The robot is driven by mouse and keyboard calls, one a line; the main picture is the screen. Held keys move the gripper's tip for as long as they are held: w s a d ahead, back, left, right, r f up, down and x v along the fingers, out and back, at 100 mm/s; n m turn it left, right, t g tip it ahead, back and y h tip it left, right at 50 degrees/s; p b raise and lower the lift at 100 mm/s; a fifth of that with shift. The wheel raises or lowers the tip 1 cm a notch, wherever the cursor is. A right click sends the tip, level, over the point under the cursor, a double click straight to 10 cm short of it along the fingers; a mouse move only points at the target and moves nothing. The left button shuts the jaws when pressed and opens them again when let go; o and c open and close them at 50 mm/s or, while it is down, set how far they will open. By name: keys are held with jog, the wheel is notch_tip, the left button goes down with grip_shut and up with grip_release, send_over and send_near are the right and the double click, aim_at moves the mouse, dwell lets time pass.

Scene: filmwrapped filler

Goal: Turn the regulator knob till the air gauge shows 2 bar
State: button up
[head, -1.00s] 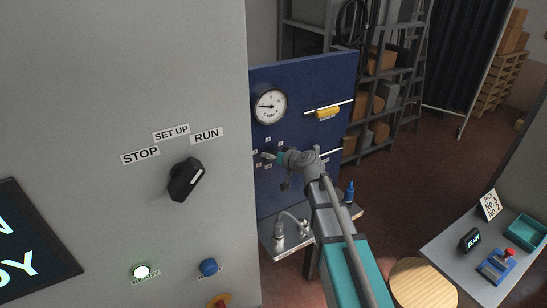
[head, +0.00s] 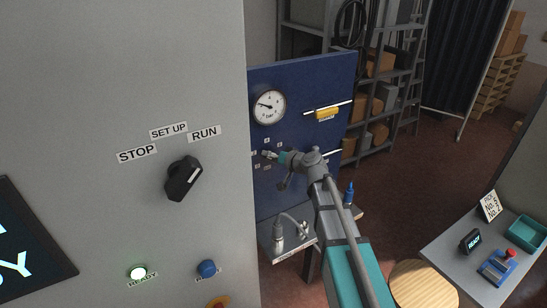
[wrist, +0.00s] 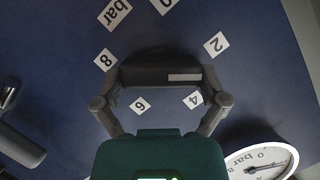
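The regulator knob (wrist: 150,72) is a dark bar on the blue panel with a white mark at its right end, pointing between the 2 and 4 labels in the wrist view. My gripper (wrist: 160,88) has a finger against each end of the knob and appears closed on it; the exact contact is hard to see. In the head view my gripper (head: 271,155) is at the panel and hides most of the knob. The round white air gauge (head: 268,107) is above it, its needle pointing left and slightly up; its numbers are too small to read. The gauge (wrist: 262,160) is partly cut off in the wrist view.
A grey cabinet (head: 100,80) with a black selector switch (head: 183,178) fills the left foreground. A yellow part (head: 327,114) sits on the panel right of the gauge. A metal shelf (head: 290,240) with a fitting is below. A bench (head: 455,245) is at right.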

dwell(0.3)
jog(key=shift+w+d+r+m+p, duration=0.3)
jog(key=shift+d+r+m+p, duration=0.1)
jog(key=shift+d+r+p, duration=0.5)
jog(key=shift+s+d+f+g, duration=0.15)
jog(key=shift+s+f+g, duration=0.05)
jog(key=shift+g, duration=0.1)
jog(key=s+d+f+g+h+b, duration=0.4)
jog(key=s+d+f+h+b, duration=0.1)
jog(key=s+d+f, duration=0.5)
jog(key=s+d+f+g+h+b, duration=0.5)
jog(key=s+d+f, duration=0.5)
jog(key=s+f, duration=0.5)
jog(key=s+b, duration=0.1)
jog(key=b, duration=0.1)
jog(key=shift+d+f+m+h+b, duration=0.25)
jog(key=shift+d+m+h+b, duration=0.05)
jog(key=shift+h+b, duration=0.1)
